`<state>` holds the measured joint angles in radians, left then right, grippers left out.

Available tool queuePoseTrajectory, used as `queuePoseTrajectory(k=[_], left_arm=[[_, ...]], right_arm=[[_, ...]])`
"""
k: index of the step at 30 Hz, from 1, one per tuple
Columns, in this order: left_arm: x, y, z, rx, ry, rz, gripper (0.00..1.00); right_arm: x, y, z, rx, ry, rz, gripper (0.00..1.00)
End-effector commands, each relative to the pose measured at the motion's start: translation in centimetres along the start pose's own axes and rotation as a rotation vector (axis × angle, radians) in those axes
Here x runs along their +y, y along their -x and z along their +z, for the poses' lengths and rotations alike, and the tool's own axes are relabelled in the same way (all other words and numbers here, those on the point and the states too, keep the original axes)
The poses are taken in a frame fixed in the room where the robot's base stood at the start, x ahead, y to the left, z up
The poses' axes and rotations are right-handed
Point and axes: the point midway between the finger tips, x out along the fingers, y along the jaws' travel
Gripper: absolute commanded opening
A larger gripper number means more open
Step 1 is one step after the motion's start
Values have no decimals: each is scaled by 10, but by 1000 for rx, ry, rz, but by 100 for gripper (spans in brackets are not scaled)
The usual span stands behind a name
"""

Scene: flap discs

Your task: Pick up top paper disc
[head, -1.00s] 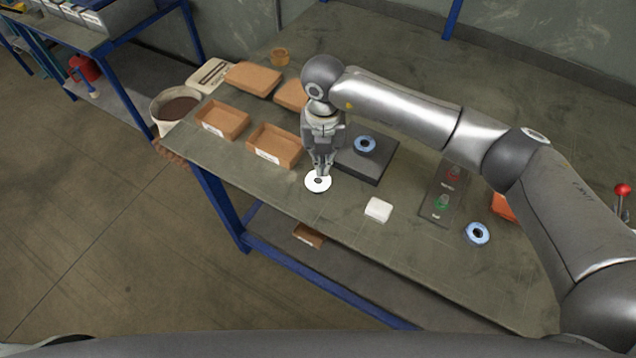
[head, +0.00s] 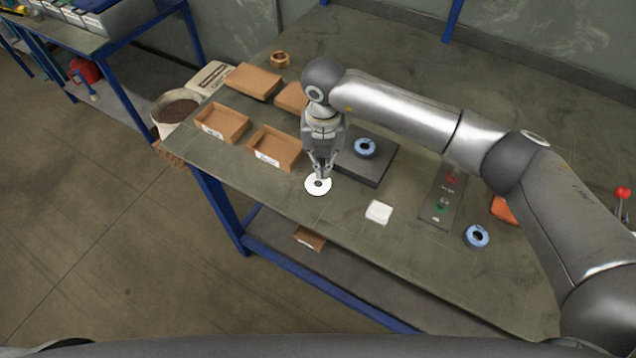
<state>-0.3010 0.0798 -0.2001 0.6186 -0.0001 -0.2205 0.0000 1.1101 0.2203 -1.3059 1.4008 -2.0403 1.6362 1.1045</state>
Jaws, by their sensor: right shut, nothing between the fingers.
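A white paper disc (head: 318,187) with a dark centre hole lies near the front edge of the table, left of the middle. It looks like a single flat disc or a thin stack; I cannot tell which. My right gripper (head: 323,174) points down at the disc's back edge, its fingers shut with nothing between them. The fingertips overlap the disc's edge in the view, and I cannot tell whether they touch it. My left gripper is out of view.
Cardboard trays (head: 222,123) stand behind and left. A dark block (head: 378,168) carries a blue ring (head: 365,147). A white block (head: 379,211), a button panel (head: 442,203) and another blue ring (head: 477,236) lie to the right. The table front between them is clear.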

Motion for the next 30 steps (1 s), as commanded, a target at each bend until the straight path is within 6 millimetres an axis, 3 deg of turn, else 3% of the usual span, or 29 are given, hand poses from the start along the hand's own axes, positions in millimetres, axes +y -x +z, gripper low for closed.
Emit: queuePoseTrajectory(k=[30], left_arm=[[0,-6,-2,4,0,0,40]], right_arm=[[0,-7,0,0,0,0,0]])
